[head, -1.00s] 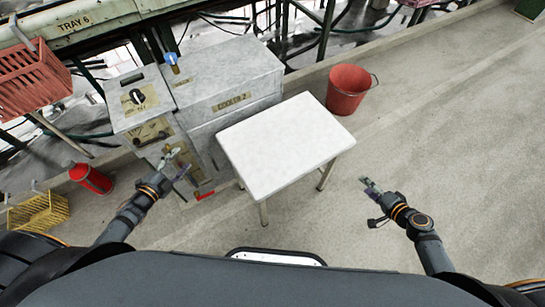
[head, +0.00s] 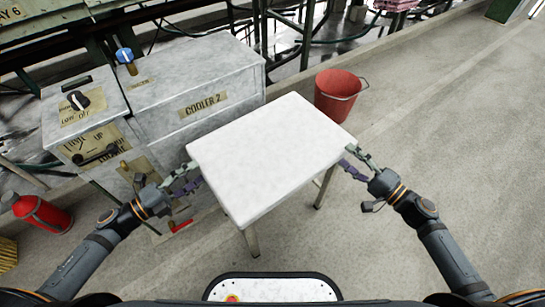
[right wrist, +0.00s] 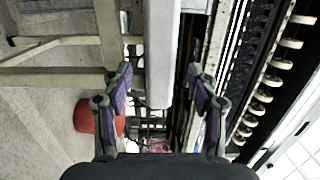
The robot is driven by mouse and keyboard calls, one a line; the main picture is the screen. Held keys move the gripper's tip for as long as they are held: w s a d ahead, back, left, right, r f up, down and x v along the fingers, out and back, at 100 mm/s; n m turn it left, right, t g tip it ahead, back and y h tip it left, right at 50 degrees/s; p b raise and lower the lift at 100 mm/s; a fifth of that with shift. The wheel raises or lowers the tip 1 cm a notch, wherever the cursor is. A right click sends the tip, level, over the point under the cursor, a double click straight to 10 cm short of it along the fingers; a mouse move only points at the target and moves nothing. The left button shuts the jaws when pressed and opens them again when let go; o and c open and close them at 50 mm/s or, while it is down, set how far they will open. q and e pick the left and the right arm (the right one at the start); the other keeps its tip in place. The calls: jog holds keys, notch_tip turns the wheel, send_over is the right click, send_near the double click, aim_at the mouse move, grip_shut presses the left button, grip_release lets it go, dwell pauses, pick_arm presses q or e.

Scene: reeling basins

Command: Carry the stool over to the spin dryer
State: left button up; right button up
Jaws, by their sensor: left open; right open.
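The stool (head: 268,150) has a white rectangular seat and metal legs. It stands on the floor in the middle of the head view. My left gripper (head: 196,178) is open at the left edge of the seat. My right gripper (head: 350,163) is open at the right edge, near the far right corner. In the right wrist view, the pale seat edge (right wrist: 158,55) lies between the two spread fingers of my right gripper (right wrist: 162,82), and neither finger is clearly pressing on it. I cannot make out a spin dryer in these views.
A grey metal unit labelled COOLER 2 (head: 207,85) stands just behind and left of the stool. A red bucket (head: 338,95) stands beyond its far right corner. A red cylinder (head: 42,213) is at the left. The floor (head: 450,140) to the right is clear.

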aim_at(222, 157)
pick_arm(q)
jog(key=x, duration=0.9)
jog(key=shift+w+d, duration=0.2)
pick_arm(e)
jog(key=x, duration=0.9)
jog(key=shift+w+a, duration=0.2)
jog(key=shift+w, duration=0.05)
pick_arm(q)
jog(key=shift+c, duration=0.5)
pick_arm(e)
jog(key=shift+c, duration=0.5)
pick_arm(q)
grip_shut()
pick_arm(e)
grip_shut()
